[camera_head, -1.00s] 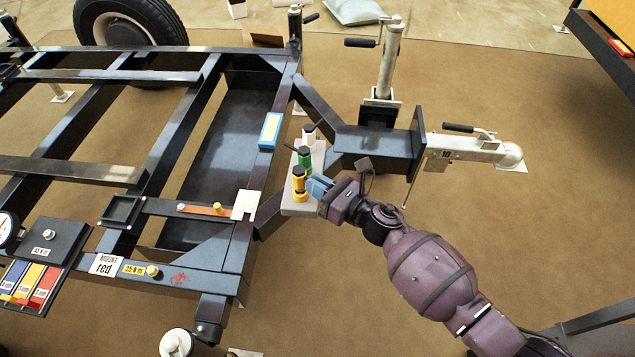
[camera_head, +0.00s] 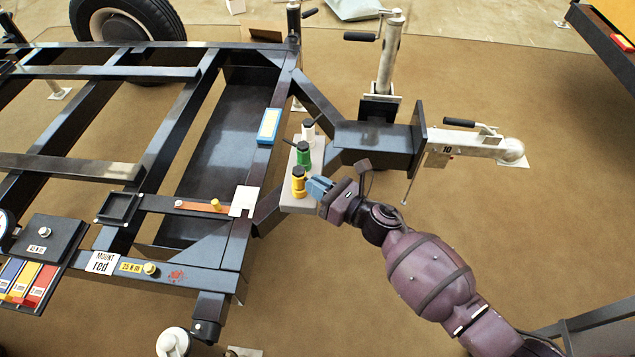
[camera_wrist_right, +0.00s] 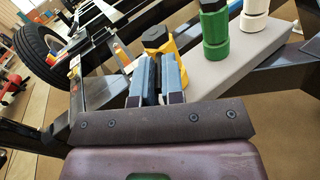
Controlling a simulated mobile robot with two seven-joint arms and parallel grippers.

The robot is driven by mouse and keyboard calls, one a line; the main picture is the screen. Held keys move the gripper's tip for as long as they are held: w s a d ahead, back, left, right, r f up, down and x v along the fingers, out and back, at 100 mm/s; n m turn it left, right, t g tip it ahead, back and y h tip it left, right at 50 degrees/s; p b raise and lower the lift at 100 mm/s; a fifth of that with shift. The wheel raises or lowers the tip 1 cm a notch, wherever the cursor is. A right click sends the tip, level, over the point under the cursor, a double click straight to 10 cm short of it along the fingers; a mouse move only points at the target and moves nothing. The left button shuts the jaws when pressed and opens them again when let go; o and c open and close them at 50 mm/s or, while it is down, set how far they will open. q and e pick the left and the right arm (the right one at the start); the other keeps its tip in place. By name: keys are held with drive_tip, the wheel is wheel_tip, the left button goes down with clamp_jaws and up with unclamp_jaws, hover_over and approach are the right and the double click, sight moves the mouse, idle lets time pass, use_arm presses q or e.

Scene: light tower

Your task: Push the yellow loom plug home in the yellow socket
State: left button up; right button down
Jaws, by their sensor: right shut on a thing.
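The yellow loom plug (camera_head: 299,175), with a dark top, stands upright at the yellow socket (camera_head: 299,193) on the near end of a light grey plate. Where plug ends and socket begins is too small to tell, so I cannot tell how deep it sits. My right gripper (camera_head: 312,186) reaches in from the right, its blue-grey fingers at the yellow part. In the right wrist view the fingers (camera_wrist_right: 157,75) are nearly together with something dark between them. The plug's dark top (camera_wrist_right: 154,36) and yellow side (camera_wrist_right: 172,48) show just beyond the tips. My left gripper is out of view.
A green connector (camera_head: 304,154) and a white one (camera_head: 308,132) stand behind the yellow one on the same grey plate (camera_head: 298,209). The dark trailer frame (camera_head: 240,250) lies left, its drawbar (camera_head: 370,143) behind. Open floor is at the right front.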

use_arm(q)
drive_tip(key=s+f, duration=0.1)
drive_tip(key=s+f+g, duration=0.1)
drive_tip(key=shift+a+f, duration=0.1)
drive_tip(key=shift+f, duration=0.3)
use_arm(e)
drive_tip(key=shift+s+f, duration=0.15)
drive_tip(key=shift+f, duration=0.55)
drive_tip(key=c, duration=1.1)
unclamp_jaws()
drive_tip(key=shift+c, duration=0.2)
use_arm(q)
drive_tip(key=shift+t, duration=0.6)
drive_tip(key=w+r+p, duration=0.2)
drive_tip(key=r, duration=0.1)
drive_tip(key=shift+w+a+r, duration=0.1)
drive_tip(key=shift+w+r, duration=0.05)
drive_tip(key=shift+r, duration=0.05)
use_arm(e)
drive_tip(key=v, duration=1)
drive_tip(key=shift+d+r, duration=0.25)
drive_tip(key=shift+r, duration=0.15)
drive_tip(key=shift+r, duration=0.1)
